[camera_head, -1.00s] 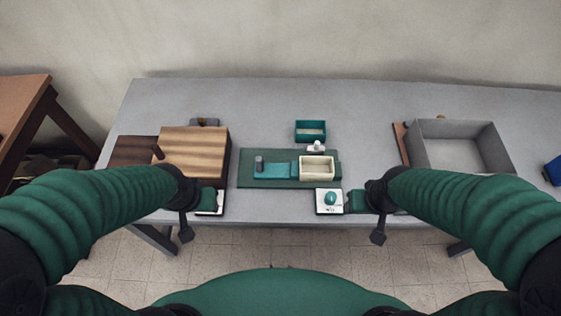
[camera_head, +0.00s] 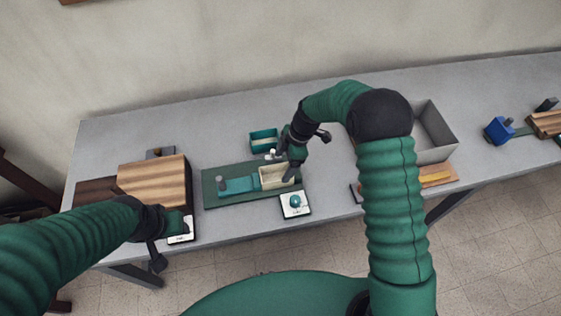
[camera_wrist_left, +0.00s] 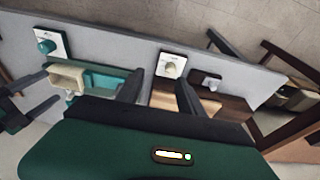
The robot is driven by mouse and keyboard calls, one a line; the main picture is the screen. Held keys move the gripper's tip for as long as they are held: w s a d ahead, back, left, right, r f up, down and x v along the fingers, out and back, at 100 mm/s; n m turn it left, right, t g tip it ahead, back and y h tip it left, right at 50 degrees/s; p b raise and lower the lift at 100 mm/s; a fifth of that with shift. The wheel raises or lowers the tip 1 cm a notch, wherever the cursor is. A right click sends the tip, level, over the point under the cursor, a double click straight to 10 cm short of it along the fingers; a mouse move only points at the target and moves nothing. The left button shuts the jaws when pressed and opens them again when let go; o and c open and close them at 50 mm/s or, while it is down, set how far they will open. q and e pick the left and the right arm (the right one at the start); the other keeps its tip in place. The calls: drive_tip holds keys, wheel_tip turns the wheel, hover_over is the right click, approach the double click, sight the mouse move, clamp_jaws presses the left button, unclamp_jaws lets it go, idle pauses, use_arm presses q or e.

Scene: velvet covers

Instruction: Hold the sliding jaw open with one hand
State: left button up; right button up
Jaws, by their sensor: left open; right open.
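A teal sliding piece (camera_head: 240,185) with a grey upright peg (camera_head: 221,182) lies on a dark green base (camera_head: 212,199) in the middle of the table. A cream open box (camera_head: 274,180) sits at the piece's right end. Both also show in the left wrist view, the box (camera_wrist_left: 66,78) at the left. My right gripper (camera_head: 291,172) is open at the box's right side; its fingers partly hide that side, and I cannot tell if they touch it. My left gripper (camera_wrist_left: 160,92) is open and empty, low by the table's front edge.
A teal tray (camera_head: 263,147) and a small white part stand behind the base. A white card with a teal knob (camera_head: 295,201) lies in front. A striped wooden block (camera_head: 150,181) is at left, a grey bin (camera_head: 447,139) at right. Bare table lies behind.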

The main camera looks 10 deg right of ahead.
use_arm(q)
drive_tip(key=shift+o, duration=0.2)
drive_tip(key=w+d+f, duration=0.2)
drive_tip(key=w, duration=0.3)
drive_tip(key=w+d+f, duration=0.1)
drive_tip(key=w+d, duration=0.2)
drive_tip(key=w, duration=0.3)
drive_tip(key=shift+w+d+f+t, duration=0.2)
drive_tip(key=shift+d+f+t, duration=0.15)
drive_tip(key=shift+t, duration=0.05)
hover_over(219, 180)
drive_tip(key=s, duration=0.2)
wheel_tip(219, 180, down, 3)
drive_tip(key=shift+t, duration=0.3)
drive_tip(key=x, duration=0.9)
drive_tip(key=shift+a+f, duration=0.2)
drive_tip(key=shift+f, duration=0.1)
drive_tip(key=shift+s+d+r, duration=0.15)
drive_tip(key=shift+s+d, duration=0.05)
drive_tip(key=shift+d, duration=0.15)
drive_tip(key=shift+c, duration=0.4)
drive_tip(key=shift+a, duration=0.2)
clamp_jaws()
drive_tip(key=shift+w, duration=0.1)
